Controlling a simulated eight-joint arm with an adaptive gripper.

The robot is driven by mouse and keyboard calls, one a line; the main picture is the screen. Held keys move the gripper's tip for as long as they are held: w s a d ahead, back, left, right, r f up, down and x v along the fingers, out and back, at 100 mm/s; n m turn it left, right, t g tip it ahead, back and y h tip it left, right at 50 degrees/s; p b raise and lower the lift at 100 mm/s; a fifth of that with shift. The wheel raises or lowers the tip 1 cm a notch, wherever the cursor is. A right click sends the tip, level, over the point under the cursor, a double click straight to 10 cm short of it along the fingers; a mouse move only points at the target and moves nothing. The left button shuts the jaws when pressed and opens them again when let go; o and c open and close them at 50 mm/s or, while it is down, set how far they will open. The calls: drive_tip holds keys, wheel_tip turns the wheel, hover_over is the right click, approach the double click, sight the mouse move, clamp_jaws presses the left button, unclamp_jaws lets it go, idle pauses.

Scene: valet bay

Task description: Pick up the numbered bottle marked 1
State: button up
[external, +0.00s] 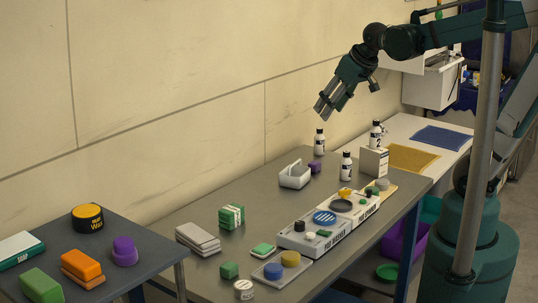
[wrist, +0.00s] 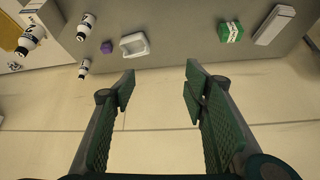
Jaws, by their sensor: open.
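I cannot read which is marked 1. In the wrist view they show at the upper left: the wall-side bottle (wrist: 84,68), the front bottle (wrist: 86,26) and the box-side bottle (wrist: 31,38). My gripper (external: 323,109) is open and empty, in the air above the wall-side bottle; its fingers (wrist: 158,80) touch nothing.
A white caddy (external: 295,175) and purple piece (external: 314,167) stand near the wall-side bottle. A white box (external: 374,162) is close to the right bottles. Long white trays (external: 330,228) hold small items at the front edge. The wall (external: 180,80) is close behind.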

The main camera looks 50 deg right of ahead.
drive_tip(key=w+d+m, duration=0.2)
drive_tip(key=w+d, duration=0.7)
drive_tip(key=w, duration=0.2)
drive_tip(key=m+g+h, duration=0.2)
drive_tip(key=m+g, duration=0.1)
drive_tip(key=m, duration=0.2)
approach(319, 131)
drive_tip(key=x, duration=0.7)
drive_tip(key=shift+w+d, duration=0.4)
drive_tip(key=shift+w, duration=0.05)
drive_tip(key=shift+d+f, duration=0.35)
drive_tip(key=shift+f, duration=0.1)
drive_tip(key=shift+x, duration=1.3)
drive_tip(key=shift+x, duration=2.55)
